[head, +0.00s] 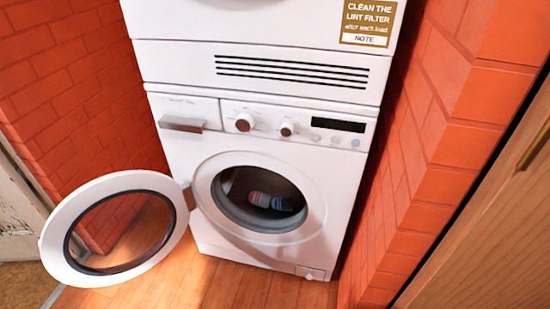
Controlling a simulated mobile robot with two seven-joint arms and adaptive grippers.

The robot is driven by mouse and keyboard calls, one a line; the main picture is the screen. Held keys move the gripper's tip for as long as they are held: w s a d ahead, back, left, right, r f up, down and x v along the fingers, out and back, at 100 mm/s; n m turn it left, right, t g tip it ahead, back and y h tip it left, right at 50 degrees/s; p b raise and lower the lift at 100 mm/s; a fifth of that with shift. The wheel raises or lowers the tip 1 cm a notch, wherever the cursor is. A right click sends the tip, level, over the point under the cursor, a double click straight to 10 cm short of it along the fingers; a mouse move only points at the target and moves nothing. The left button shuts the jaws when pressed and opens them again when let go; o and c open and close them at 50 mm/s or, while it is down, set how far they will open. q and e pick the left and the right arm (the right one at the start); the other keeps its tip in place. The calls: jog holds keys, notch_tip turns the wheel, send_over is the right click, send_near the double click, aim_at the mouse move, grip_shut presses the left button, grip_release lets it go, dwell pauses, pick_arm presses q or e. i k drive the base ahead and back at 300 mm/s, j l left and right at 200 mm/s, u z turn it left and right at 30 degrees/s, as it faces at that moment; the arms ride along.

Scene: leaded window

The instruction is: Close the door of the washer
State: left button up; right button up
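The white washer (310,257) stands on the wooden floor in the head view, facing me. Its round door (68,217) is wide open, swung out to the left on a hinge at the left side of the opening. The door has a white ring around dark-rimmed glass. The round drum opening (238,210) is uncovered, and a few dark, grey and reddish cloth items (270,201) lie inside. Neither of my grippers is in the picture.
A second white appliance (180,62) with a vent and a lint-filter label (368,22) is stacked above the washer. Orange brick walls stand close on the left (70,70) and right (425,180). A wooden panel (490,240) is at lower right. Wooden floor (215,285) shows in front.

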aim_at(54, 243)
jog(key=l+u, duration=0.15)
jog(key=k+j, duration=0.1)
jog(key=j, duration=0.4)
jog(key=i+j, duration=0.1)
jog(key=j, duration=0.25)
jog(key=i+j, duration=0.1)
jog(key=j, duration=0.25)
jog(key=i+j+u, duration=0.1)
jog(key=j, duration=0.3)
